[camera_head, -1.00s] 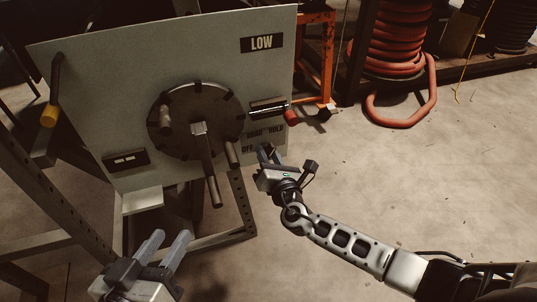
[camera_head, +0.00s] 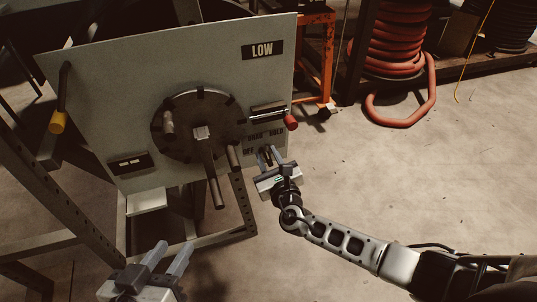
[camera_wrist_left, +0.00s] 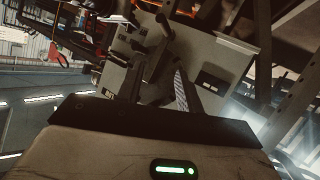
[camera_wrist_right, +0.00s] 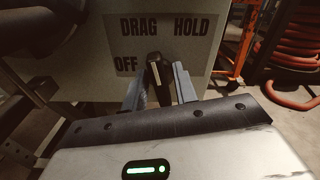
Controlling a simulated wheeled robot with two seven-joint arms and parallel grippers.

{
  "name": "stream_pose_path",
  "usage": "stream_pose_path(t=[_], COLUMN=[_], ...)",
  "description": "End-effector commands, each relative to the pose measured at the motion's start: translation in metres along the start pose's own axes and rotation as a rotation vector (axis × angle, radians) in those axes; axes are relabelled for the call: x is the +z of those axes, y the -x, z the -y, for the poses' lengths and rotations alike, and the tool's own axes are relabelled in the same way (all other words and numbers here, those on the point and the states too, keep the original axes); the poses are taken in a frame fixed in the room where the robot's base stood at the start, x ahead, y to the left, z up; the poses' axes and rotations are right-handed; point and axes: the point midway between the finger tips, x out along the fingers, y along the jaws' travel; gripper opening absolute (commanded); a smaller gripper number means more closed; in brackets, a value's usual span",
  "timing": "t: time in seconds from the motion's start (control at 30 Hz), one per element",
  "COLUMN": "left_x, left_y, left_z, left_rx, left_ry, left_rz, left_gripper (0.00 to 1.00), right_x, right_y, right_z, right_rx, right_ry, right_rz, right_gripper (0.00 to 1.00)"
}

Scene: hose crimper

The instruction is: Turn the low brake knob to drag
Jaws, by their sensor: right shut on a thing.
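The low brake knob (camera_wrist_right: 154,72) is a dark bar-shaped knob with a pale line, low on the grey panel (camera_head: 110,85) marked LOW. My right gripper (camera_head: 266,158) is shut on it; in the right wrist view the fingers (camera_wrist_right: 159,86) stand on either side of it. OFF is printed left of the knob, DRAG above it and HOLD to the upper right. The knob's top leans slightly left of upright, below DRAG; its exact setting is hard to tell. My left gripper (camera_head: 166,262) is open and empty, low in front of the panel.
A dark round hub (camera_head: 172,135) with a crank handle (camera_head: 211,170) is left of the knob. A red-ended lever (camera_head: 290,122) sits above the knob. A yellow-ended handle (camera_head: 58,122) is at the panel's left. Floor on the right is clear up to the red hose coil (camera_head: 390,50).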

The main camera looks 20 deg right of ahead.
Motion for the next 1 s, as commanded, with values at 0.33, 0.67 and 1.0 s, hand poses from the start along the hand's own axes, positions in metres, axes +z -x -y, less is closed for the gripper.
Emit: stream_pose_path(t=[0.33, 0.67, 1.0], left_x=[-0.0035, 0.0002, 0.0029], left_y=[-0.0045, -0.0057, -0.0058], left_z=[0.0058, 0.0081, 0.008], left_rx=[-0.019, -0.027, -0.026], left_ry=[0.004, 0.009, 0.01], left_rz=[0.023, 0.041, 0.048], left_gripper=[0.36, 0.36, 0.36], right_x=[0.0011, 0.0003, 0.0002], right_y=[-0.0004, -0.0004, -0.0004], right_z=[-0.0002, -0.0006, -0.0006], right_rx=[-0.001, -0.001, -0.001], right_ry=[0.216, 0.292, 0.296], right_rz=[0.0, 0.001, 0.001], right_gripper=[0.06, 0.06, 0.06])
